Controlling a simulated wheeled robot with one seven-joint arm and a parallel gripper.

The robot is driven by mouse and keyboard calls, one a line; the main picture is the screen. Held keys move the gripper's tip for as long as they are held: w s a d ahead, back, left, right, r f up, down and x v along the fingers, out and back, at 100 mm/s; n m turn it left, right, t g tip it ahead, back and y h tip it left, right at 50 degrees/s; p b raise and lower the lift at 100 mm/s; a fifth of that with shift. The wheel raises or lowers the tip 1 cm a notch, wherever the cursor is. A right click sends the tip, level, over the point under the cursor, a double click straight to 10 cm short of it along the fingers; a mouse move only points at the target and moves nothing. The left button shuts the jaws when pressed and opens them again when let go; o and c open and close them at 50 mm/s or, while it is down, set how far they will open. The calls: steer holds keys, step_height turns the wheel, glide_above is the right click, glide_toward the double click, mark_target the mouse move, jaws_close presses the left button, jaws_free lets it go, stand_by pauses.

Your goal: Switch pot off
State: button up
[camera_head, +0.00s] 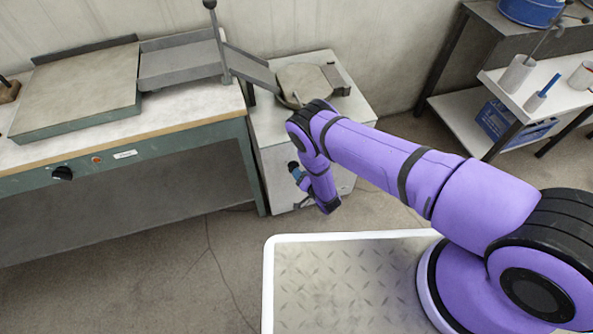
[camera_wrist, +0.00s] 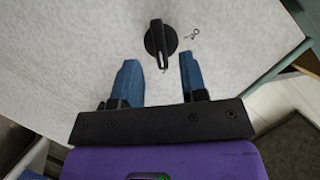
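A black knob (camera_wrist: 160,39) sits on the pale front panel (camera_wrist: 85,45) in the wrist view. Its grip bar runs nearly upright in the picture, with a small dark mark on the panel to its right. My gripper (camera_wrist: 160,61) has two blue fingers spread apart, one on each side of the knob's lower end, with visible gaps and nothing held. In the head view my gripper (camera_head: 296,172) points at the front of the white cabinet (camera_head: 345,110). The pot (camera_head: 303,85) is set in the cabinet's top. The knob is hidden there.
A workbench (camera_head: 180,112) with a flat plate, a sloping metal chute and its own front knob (camera_head: 62,173) stands at left, close to the cabinet. A white shelf (camera_head: 550,95) with containers stands at right. Floor is free before the cabinet.

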mark_target(293, 167)
steer(key=shift+x, duration=1.7)
jaws_close()
steer(key=shift+s+a+n+t+h, duration=0.1)
steer(key=shift+a+n+t+h, duration=0.2)
steer(key=shift+n+h, duration=1.4)
steer(key=shift+s+a+n+t+h, duration=0.1)
steer(key=shift+n+t+h, duration=0.6)
steer(key=shift+n, duration=1.75)
steer(key=shift+a+n+t+h, duration=0.1)
steer(key=shift+a+n+h, duration=0.05)
steer(key=shift+n+h, duration=1.65)
steer(key=shift+n+y, duration=0.3)
steer(key=shift+n, duration=0.05)
